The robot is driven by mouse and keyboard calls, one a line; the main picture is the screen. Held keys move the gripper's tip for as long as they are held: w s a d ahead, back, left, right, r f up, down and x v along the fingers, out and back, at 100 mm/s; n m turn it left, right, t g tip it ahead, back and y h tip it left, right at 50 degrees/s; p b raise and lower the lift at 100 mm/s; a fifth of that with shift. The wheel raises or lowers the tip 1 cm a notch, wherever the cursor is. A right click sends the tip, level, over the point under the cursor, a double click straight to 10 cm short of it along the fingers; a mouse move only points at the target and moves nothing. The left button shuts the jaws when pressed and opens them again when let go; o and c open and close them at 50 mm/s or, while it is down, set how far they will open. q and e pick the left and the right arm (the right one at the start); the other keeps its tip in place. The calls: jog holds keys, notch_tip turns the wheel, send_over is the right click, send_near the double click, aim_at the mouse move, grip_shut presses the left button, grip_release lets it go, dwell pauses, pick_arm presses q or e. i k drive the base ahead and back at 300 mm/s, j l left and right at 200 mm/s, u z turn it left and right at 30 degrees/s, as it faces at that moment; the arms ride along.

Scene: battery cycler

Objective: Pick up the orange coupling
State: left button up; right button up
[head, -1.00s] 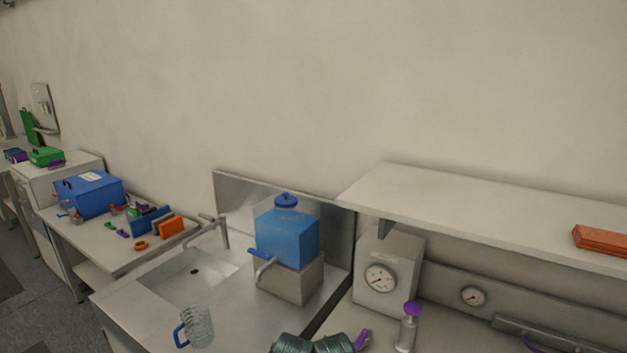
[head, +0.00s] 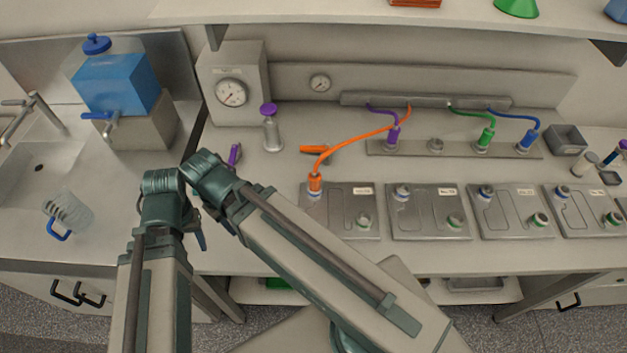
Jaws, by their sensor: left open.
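The orange coupling (head: 315,182) is upright at the end of an orange hose, at the back left corner of the leftmost grey battery block (head: 345,212). The hose arcs up and right to the wall rail. My left gripper (head: 213,233) shows only as small dark parts between two of my arm links, above the bench's front edge. It is open, left of the coupling and nearer to me, apart from it. The links partly hide it. My right gripper is not in view.
An orange piece (head: 317,149) lies behind the coupling. A shelf (head: 330,12) overhangs the back. A clear jug (head: 67,213) is far left.

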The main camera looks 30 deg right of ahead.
aim_at(315, 179)
jog(key=l+z, duration=0.15)
jog(key=z, duration=0.2)
jog(key=l+z, duration=0.15)
jog(key=z, duration=0.2)
jog(key=k+l+z, duration=0.1)
jog(key=z, duration=0.25)
